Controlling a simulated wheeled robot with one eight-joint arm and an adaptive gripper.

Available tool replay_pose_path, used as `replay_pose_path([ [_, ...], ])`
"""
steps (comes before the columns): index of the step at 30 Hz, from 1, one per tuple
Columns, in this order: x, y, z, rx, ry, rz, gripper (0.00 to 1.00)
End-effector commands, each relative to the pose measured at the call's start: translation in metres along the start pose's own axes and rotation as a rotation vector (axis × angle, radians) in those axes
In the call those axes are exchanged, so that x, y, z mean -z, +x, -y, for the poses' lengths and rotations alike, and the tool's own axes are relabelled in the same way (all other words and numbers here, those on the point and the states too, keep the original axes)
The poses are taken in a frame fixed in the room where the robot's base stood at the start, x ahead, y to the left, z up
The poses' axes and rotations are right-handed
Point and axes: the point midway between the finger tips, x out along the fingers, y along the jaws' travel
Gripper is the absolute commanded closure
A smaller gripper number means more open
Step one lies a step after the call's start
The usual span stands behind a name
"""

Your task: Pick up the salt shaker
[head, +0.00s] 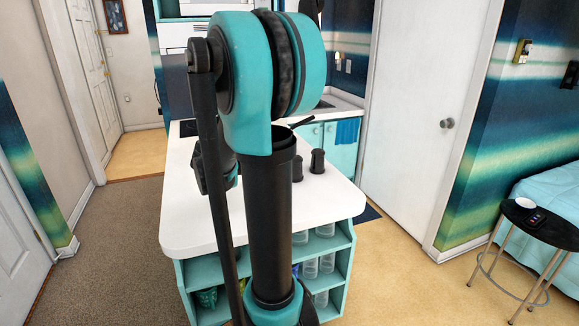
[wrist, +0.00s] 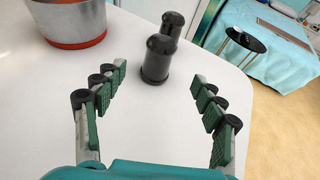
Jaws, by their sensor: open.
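Two black shakers stand upright on the white counter. In the wrist view the nearer shaker (wrist: 156,62) partly covers the farther shaker (wrist: 173,22). They also show in the head view, one to the right (head: 317,162) and one beside my arm (head: 297,165). I cannot tell which one is the salt shaker. My gripper (wrist: 158,80) is open and empty, with its green-padded fingers spread on either side. The nearer shaker stands just beyond the fingertips, roughly centred between them. In the head view my arm hides most of the gripper.
A metal pot with an orange-red base (wrist: 75,22) stands left of the shakers. The counter (head: 200,228) has open shelves with cups below it. Its right edge is close to the shakers. A round black stool (head: 540,222) stands apart at the right.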

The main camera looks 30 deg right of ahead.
Motion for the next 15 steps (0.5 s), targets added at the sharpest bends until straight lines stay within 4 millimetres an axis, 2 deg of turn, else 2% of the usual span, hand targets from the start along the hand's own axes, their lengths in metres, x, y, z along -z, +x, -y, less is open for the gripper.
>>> replay_pose_path([
  [15, 0.001, 0.097, 0.001, 0.003, 0.003, -0.001, 0.30],
])
